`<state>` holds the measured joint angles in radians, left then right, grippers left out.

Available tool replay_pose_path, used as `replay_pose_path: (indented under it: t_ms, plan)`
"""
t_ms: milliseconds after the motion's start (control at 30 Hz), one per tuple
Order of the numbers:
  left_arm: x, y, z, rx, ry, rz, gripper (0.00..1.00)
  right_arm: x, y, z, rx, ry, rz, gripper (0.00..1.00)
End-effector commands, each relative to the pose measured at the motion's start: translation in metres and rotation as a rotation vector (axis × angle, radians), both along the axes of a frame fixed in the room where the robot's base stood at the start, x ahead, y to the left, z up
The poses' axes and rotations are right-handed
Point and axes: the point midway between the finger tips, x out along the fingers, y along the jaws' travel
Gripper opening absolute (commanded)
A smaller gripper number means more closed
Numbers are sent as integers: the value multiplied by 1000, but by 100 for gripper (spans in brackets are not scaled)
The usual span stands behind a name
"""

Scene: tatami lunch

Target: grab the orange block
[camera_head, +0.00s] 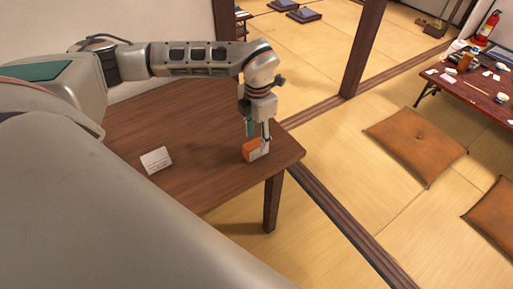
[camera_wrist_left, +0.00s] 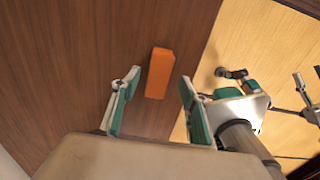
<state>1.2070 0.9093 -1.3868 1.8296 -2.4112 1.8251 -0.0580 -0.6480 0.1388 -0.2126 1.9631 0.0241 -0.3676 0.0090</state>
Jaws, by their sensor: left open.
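The orange block (camera_head: 251,150) stands on the wooden table near its right end in the head view. In the left wrist view the orange block (camera_wrist_left: 160,73) lies between and just beyond the two fingertips. My left gripper (camera_head: 257,143) is over the block, pointing down, and partly covers it in the head view. Its fingers (camera_wrist_left: 155,88) are apart in the wrist view, with gaps on both sides of the block.
The wooden table (camera_head: 190,128) carries a small white card (camera_head: 156,160) left of the block. The table's right edge is close to the block. A low table with several items (camera_head: 480,85) and brown cushions (camera_head: 415,143) are farther right on the tatami.

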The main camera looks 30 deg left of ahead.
Motion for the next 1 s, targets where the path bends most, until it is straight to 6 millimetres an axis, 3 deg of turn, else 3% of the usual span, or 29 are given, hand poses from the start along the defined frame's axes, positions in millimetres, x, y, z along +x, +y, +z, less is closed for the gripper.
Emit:
replay_pose_path:
  t_ms: [400, 667, 833, 1000]
  plan:
    - [-3, 3, -48, -2, 2, -2, 44, -2, 0, -4, -1, 4, 0, 41]
    - [-2, 3, -52, -3, -2, -2, 44, -2, 0, -4, -1, 4, 0, 41]
    - [-3, 3, -52, -3, -2, -2, 3, -2, -1, -4, -2, 4, 0, 41]
    - [-3, 3, -52, -3, -2, -2, 3, -2, -1, -4, -2, 4, 0, 41]
